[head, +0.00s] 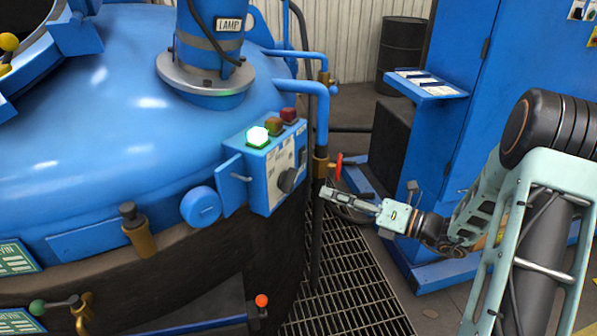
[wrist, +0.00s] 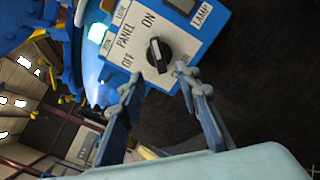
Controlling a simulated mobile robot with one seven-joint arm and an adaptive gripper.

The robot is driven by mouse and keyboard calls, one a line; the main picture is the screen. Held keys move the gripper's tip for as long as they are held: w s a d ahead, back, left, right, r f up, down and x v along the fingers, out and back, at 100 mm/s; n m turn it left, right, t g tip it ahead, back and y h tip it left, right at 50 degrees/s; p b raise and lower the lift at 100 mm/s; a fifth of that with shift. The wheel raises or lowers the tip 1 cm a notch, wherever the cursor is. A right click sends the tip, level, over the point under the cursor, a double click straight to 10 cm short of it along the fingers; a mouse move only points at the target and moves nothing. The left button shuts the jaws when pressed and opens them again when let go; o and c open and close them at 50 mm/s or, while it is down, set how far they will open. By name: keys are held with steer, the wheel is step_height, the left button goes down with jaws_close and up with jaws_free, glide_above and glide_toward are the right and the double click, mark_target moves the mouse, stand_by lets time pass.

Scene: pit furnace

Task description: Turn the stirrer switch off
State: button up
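The blue switch box (head: 257,182) is mounted on the side of the big blue vessel. Its face carries a black rotary knob (head: 287,181), which also shows in the wrist view (wrist: 158,55) on a pale plate lettered PANEL, OFF and ON. The knob's grip looks roughly upright in the wrist view, its marked end towards ON; OFF lies to its left. A green lamp (head: 257,136) on the box top is lit. My gripper (head: 325,192) is just right of the box, apart from the knob. In the wrist view its fingers (wrist: 160,88) are spread and empty, below the knob.
Blue pipes with a brass fitting (head: 320,165) and a red handle (head: 338,166) run close behind my gripper. Amber and red lamps (head: 289,114) sit on the box, unlit. A blue cabinet (head: 490,90) stands right, above a floor grating (head: 345,290). A LAMP-labelled column rises from the vessel.

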mark_target(294, 182)
steer(key=b+x, duration=0.1)
steer(key=x, duration=0.9)
steer(key=shift+a+r, duration=0.1)
steer(key=shift+a, duration=0.3)
jaws_close()
